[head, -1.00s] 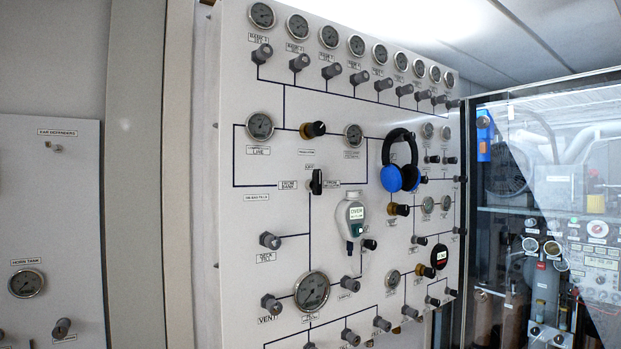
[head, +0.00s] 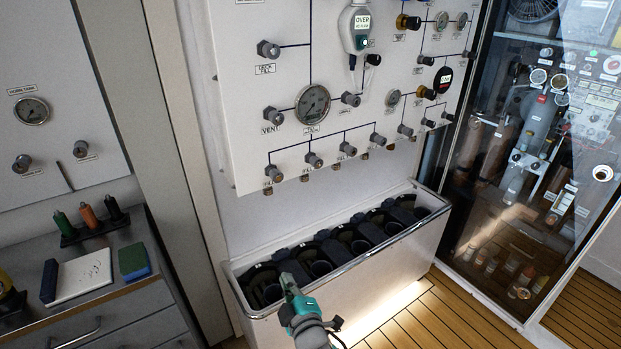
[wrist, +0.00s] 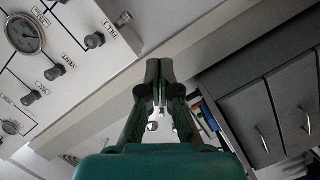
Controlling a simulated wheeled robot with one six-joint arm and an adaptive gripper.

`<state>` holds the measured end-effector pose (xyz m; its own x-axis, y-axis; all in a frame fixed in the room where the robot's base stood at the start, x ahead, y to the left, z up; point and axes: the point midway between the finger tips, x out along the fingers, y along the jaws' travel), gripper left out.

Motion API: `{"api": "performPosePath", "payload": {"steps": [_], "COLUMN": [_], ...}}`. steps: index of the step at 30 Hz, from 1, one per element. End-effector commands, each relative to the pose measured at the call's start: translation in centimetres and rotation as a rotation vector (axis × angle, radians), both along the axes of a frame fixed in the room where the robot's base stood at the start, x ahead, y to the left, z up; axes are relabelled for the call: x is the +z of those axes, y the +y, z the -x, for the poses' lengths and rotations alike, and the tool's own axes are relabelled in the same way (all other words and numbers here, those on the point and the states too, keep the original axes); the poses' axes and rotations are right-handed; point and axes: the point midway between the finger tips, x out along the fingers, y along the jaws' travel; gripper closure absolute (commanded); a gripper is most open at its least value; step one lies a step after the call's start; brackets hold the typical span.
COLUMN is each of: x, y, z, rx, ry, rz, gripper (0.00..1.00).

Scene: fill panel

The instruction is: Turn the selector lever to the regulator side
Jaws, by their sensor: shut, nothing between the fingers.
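The fill panel (head: 230,110) shows only its lower part in the head view; the selector lever is above the picture's top edge and out of view. My gripper (head: 288,280) is low in the head view, in front of the trough under the panel. It is shut and empty, apart from the panel. In the wrist view my gripper (wrist: 159,62) has its fingertips together, with the panel's lower knobs (wrist: 95,41) off to the left.
A white trough (head: 400,248) with several dark cylinder holders stands below the panel. A glass-fronted cabinet (head: 500,180) is at the right. A grey drawer bench (head: 110,310) with bottles and a white board (head: 80,277) stands at the left. Wooden floor (head: 420,320) is clear in front.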

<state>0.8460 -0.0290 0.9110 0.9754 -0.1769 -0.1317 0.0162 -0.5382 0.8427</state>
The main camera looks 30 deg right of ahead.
Motion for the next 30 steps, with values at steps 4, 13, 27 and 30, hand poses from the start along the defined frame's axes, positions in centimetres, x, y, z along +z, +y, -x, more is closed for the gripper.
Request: {"api": "performPosePath", "payload": {"steps": [4,13,27,30], "x": [4.2,13.7,32.7,37.1], "y": [-0.7,-2.3,-5.1,-5.7], "z": [-4.7,-12.3,-18.9,-19.3], "rx": [-0.034,-0.123,-0.293,-0.331], "ry": [-0.012,-0.011,0.020,0.032], "rz": [0.092,0.261,0.453,0.482], "gripper": [1.00,1.00,1.00,1.00]}}
